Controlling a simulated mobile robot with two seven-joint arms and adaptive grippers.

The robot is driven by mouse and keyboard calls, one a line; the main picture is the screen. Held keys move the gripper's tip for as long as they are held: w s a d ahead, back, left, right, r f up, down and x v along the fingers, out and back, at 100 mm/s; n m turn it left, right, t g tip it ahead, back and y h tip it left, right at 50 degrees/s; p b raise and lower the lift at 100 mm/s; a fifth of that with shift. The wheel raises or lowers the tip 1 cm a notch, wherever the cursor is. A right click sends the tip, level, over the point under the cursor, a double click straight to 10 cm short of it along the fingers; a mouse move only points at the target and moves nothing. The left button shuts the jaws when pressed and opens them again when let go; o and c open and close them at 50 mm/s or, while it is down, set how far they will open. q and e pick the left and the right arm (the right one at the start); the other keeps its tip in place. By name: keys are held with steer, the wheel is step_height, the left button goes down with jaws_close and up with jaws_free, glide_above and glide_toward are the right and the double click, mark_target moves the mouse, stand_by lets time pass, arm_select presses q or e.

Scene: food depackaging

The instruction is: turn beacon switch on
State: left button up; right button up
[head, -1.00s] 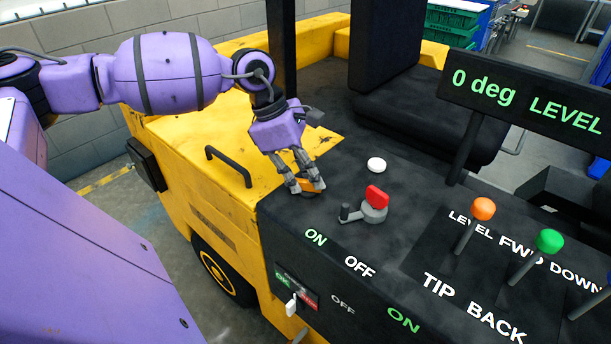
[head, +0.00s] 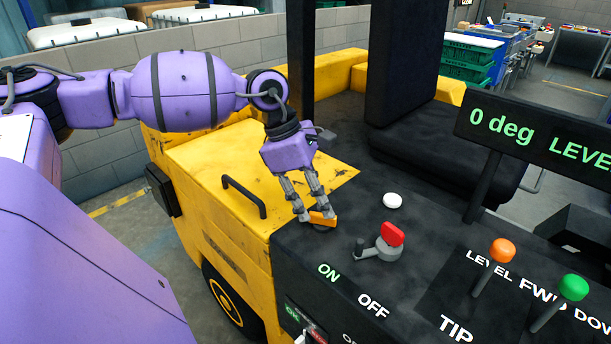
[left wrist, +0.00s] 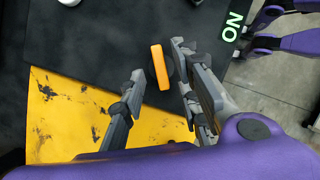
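An orange bar-shaped knob (head: 322,219) stands on the black console near its left corner, behind the green ON label (head: 329,270). I take it for the beacon switch, though no beacon label is readable. My left gripper (head: 316,212) is over it, pointing down. In the left wrist view the left gripper (left wrist: 160,75) is open, with its fingers apart on either side of the orange knob (left wrist: 161,66). The knob lies closer to the right-hand finger there, and I cannot tell whether they touch. My right gripper is not in view.
A red knob on a grey lever base (head: 391,235) and a white button (head: 392,201) sit right of the orange knob. Orange-topped (head: 502,250) and green-topped (head: 573,288) levers stand further right. A black handle (head: 244,195) rises from the yellow body.

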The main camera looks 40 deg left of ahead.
arm_select(q)
steer(key=v, duration=0.9)
steer(key=shift+r, duration=0.15)
